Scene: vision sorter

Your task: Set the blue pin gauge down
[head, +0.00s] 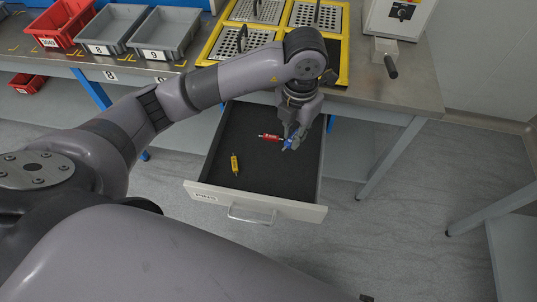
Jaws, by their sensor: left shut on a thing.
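The blue pin gauge (287,144) is in my left gripper (291,138), which is shut on it. My left gripper points down into the open drawer (258,178), near its right side. I cannot tell whether the gauge touches the drawer floor. A red pin gauge (269,137) lies in the drawer just left of the gripper. A yellow pin gauge (234,164) lies further left, towards the front. The gripper hides part of the blue gauge. My right gripper is not in view.
The drawer's front panel has a metal handle (252,215). Above it, the bench (391,91) carries yellow-framed trays (237,41), grey bins (166,32) and a red bin (61,21). The middle and front right of the drawer are clear.

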